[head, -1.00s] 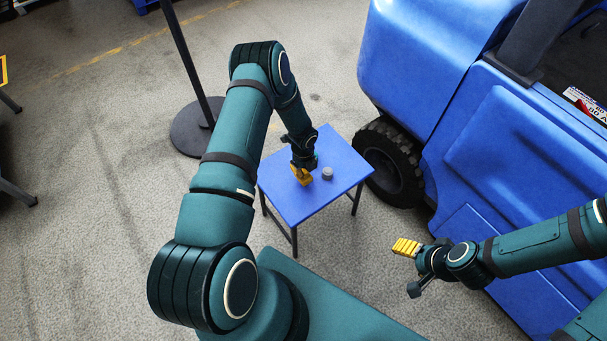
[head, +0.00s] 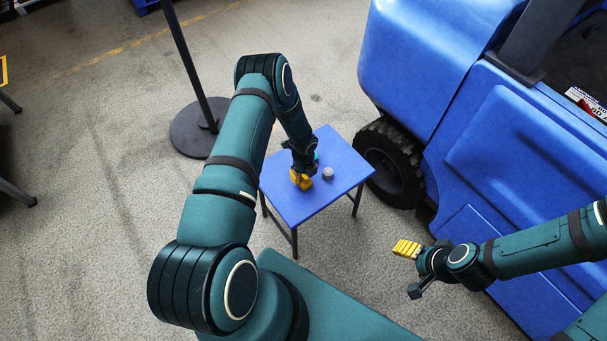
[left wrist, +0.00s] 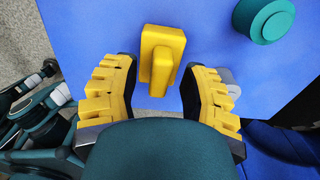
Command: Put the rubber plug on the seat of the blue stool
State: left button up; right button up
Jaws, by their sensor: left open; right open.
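The blue stool (head: 290,207) has a flat rectangular seat and dark legs; its seat (left wrist: 90,25) fills much of the left wrist view. A yellow block with a narrower raised part (left wrist: 160,55) is between the fingertips of my left gripper (left wrist: 157,95), with gaps on both sides. A teal stepped round piece (left wrist: 264,18) is at the upper right. A grey cylinder (head: 328,173) is on the seat, partly hidden by a finger in the left wrist view. I cannot tell for certain which is the rubber plug. My left gripper (head: 300,180) is open, low over the seat. My right gripper (head: 406,248) is open, away from the stool.
A blue vehicle (head: 520,150) with a black tyre (head: 390,165) stands close to the stool's right side. A dark post on a round base (head: 190,130) stands behind left of the stool. The floor on the left (head: 90,180) is mostly clear.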

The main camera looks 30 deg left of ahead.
pick_arm(q)
notch_tip(320, 180, up, 11)
jog(key=p, duration=0.3)
jog(key=s+d+r+n+h, duration=0.2)
jog(key=s+d+r+n, duration=0.3)
jog(key=s+d+n, duration=0.3)
jog(key=s+d+r+n+t+h, duration=0.1)
jog(key=s+d+r+n, duration=0.4)
jog(key=s+d+n, duration=0.4)
jog(key=shift+d+n+t+h, duration=0.35)
jog(key=shift+d+n, duration=1.75)
jog(key=shift+n, duration=1.5)
